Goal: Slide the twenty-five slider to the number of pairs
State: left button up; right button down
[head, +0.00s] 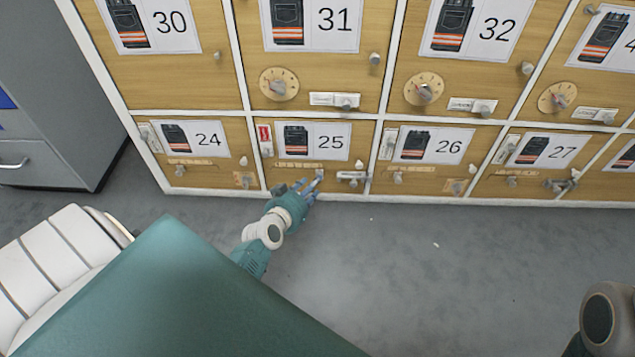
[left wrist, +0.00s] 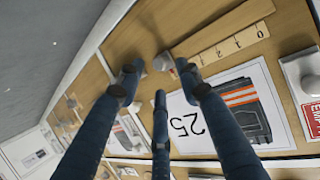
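The door numbered 25 (head: 310,155) is in the lower row of the head view. It has a picture card (head: 333,140) of dark trousers with orange bands, and a pale slider scale (head: 292,165) below. The left wrist view shows the scale (left wrist: 232,45) with small digits, 0, 1 and 2 readable. A grey slider knob (left wrist: 183,66) sits by one fingertip, at the scale's end nearest the fingers; contact is unclear. My left gripper (head: 308,187) is at the lower part of this door, its blue fingers (left wrist: 160,78) spread apart. My right gripper is out of view.
Neighbouring doors 24 (head: 205,150), 26 (head: 440,155) and 27 (head: 545,160) carry similar knobs and sliders. A red sign (head: 265,134) is left of the 25 card. A grey cabinet (head: 60,100) stands at left. The floor (head: 430,270) in front is mostly clear.

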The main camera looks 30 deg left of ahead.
pick_arm(q)
jog(key=b+x, duration=0.1)
jog(key=x, duration=0.3)
jog(key=shift+w+r, duration=0.1)
grip_shut()
